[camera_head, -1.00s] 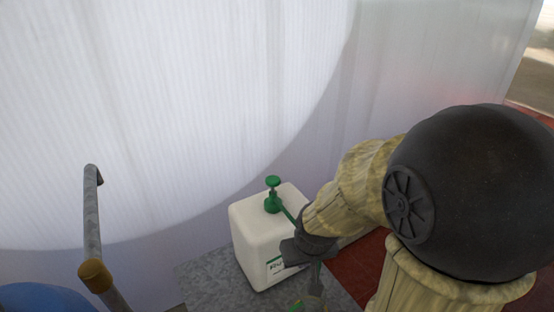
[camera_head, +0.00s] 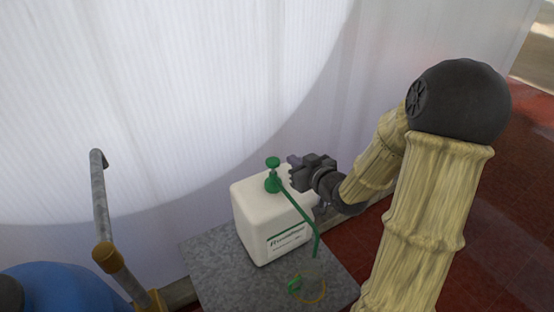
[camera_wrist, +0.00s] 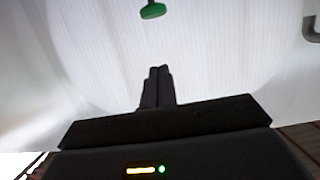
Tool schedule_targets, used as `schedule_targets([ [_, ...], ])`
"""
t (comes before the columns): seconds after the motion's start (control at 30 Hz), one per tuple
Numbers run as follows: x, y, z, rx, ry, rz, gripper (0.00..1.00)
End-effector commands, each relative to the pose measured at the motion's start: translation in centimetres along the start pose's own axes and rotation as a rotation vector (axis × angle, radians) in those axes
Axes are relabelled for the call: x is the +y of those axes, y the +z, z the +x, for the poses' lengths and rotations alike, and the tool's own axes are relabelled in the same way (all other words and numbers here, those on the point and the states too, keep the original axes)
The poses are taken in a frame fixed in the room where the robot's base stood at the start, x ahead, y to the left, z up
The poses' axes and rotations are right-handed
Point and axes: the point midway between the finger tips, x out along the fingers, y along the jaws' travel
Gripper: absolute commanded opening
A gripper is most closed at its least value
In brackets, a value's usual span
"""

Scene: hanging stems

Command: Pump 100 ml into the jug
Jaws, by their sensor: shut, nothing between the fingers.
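A white canister (camera_head: 268,222) with a printed label stands upright on a grey slab. Its green pump has a round head (camera_head: 273,162) on top and a long green spout tube (camera_head: 302,215) slanting down to the front right. The tube ends above a small see-through jug (camera_head: 318,286) with a green handle, whose fill I cannot make out. My gripper (camera_head: 292,162) is shut and empty, just right of the pump head and apparently apart from it. In the wrist view the closed fingers (camera_wrist: 158,74) point toward the wall, with the green head (camera_wrist: 152,10) beyond them.
A pale ribbed translucent wall (camera_head: 180,90) rises behind the canister. The grey slab (camera_head: 212,268) has bare room left of the canister. A grey pipe with a brass fitting (camera_head: 107,256) and a blue barrel (camera_head: 62,290) are at left. Red floor lies at right.

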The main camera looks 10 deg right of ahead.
Motion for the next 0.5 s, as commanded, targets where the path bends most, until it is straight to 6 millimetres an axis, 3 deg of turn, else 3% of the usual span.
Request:
schedule_targets([
  [0.5,-0.16,-0.27,0.83,0.011,-0.007,0.001,0.0],
])
